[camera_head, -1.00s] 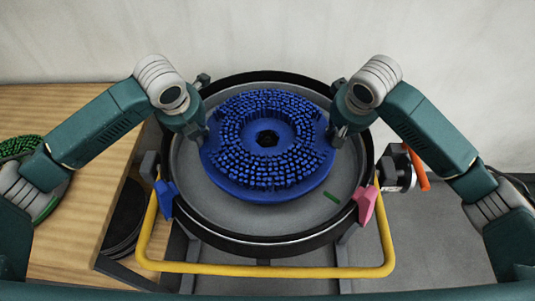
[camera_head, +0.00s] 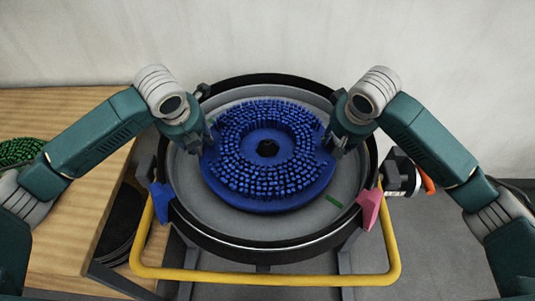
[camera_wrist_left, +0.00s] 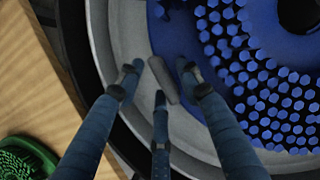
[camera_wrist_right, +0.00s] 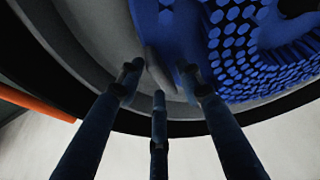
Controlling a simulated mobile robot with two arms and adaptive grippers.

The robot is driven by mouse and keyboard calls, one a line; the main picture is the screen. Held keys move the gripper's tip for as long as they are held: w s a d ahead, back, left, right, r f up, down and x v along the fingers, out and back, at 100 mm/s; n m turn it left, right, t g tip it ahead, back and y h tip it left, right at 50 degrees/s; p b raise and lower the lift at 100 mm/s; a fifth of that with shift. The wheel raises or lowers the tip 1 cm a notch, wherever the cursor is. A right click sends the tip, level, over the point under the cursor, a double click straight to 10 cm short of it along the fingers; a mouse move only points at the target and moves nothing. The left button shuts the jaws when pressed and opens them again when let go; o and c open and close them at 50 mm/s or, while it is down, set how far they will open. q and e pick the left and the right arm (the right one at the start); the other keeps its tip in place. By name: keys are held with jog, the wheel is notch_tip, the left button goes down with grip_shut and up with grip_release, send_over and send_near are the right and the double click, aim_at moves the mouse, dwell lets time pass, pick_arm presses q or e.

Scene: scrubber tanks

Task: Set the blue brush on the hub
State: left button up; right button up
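The blue brush (camera_head: 262,200) is a round disc with rings of blue bristles facing up and a dark hole in its middle. It lies roughly level inside the round grey tub (camera_head: 190,213); the hub beneath is hidden or cannot be made out. My left gripper (camera_head: 207,141) is at the brush's left edge, its fingers around a grey grip piece, also seen in the left wrist view (camera_wrist_left: 160,82). My right gripper (camera_head: 332,142) is likewise at the right edge, around a similar piece in the right wrist view (camera_wrist_right: 157,78). Whether the brush touches the hub cannot be seen.
A yellow bar (camera_head: 265,279) runs around the tub's front. A blue clamp (camera_head: 161,201) and a pink clamp (camera_head: 370,208) sit on the rim. A green brush (camera_head: 20,151) lies on the wooden table (camera_head: 75,225) at left.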

jog(key=shift+r, duration=0.1)
pick_arm(q)
jog(key=v, duration=1.1)
jog(key=shift+s+r, duration=0.25)
jog(key=shift+r, duration=0.1)
pick_arm(e)
jog(key=v, duration=1.1)
jog(key=shift+s+r, duration=0.25)
jog(key=shift+r, duration=0.1)
pick_arm(q)
jog(key=shift+r, duration=0.1)
pick_arm(e)
jog(key=shift+r, duration=0.1)
